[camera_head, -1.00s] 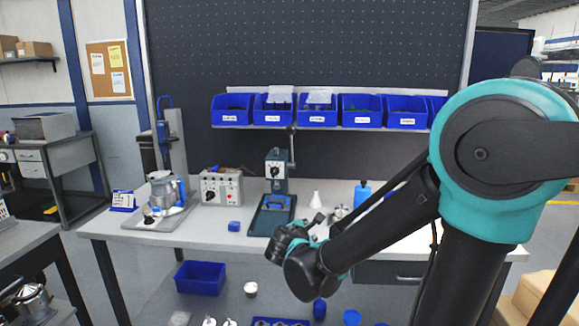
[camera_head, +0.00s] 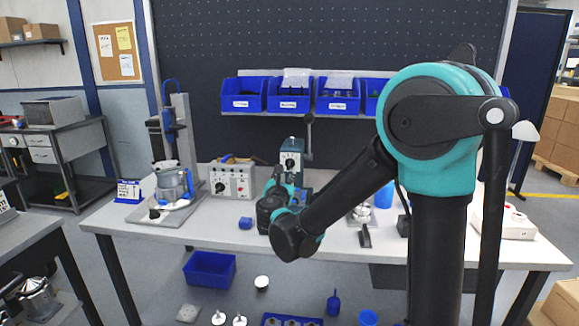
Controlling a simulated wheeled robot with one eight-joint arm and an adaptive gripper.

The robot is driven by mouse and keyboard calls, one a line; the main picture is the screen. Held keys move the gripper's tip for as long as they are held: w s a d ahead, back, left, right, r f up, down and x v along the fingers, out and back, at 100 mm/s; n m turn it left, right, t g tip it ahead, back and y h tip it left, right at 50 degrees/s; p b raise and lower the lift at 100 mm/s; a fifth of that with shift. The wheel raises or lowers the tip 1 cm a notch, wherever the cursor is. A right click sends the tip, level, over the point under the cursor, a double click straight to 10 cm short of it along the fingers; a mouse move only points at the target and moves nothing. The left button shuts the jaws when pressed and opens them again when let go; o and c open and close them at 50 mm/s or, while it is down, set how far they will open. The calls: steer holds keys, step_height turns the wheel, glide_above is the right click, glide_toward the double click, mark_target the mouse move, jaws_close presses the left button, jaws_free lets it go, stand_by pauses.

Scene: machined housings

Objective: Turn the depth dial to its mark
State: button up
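A small teal bench press (camera_head: 292,152) with a lever stands at the back of the workbench. A round dark dial with a light mark (camera_head: 289,164) is on its front face; it is too small to read its setting. My gripper (camera_head: 277,182) is in front of the press, slightly left of and below the dial in the picture. It hides the lower left of the press and its base. The fingers are small and overlap the press, so I cannot tell whether they are open or shut, or whether they touch anything.
A grey control box with knobs (camera_head: 233,182) stands left of the press. A stand with a metal housing (camera_head: 173,186) is further left. Blue bins (camera_head: 288,95) hang above. Bare worktop (camera_head: 120,218) shows at left.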

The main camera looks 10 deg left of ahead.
mark_target(290, 164)
steer(key=w, duration=0.9)
steer(key=shift+w+d, duration=0.2)
jaws_close()
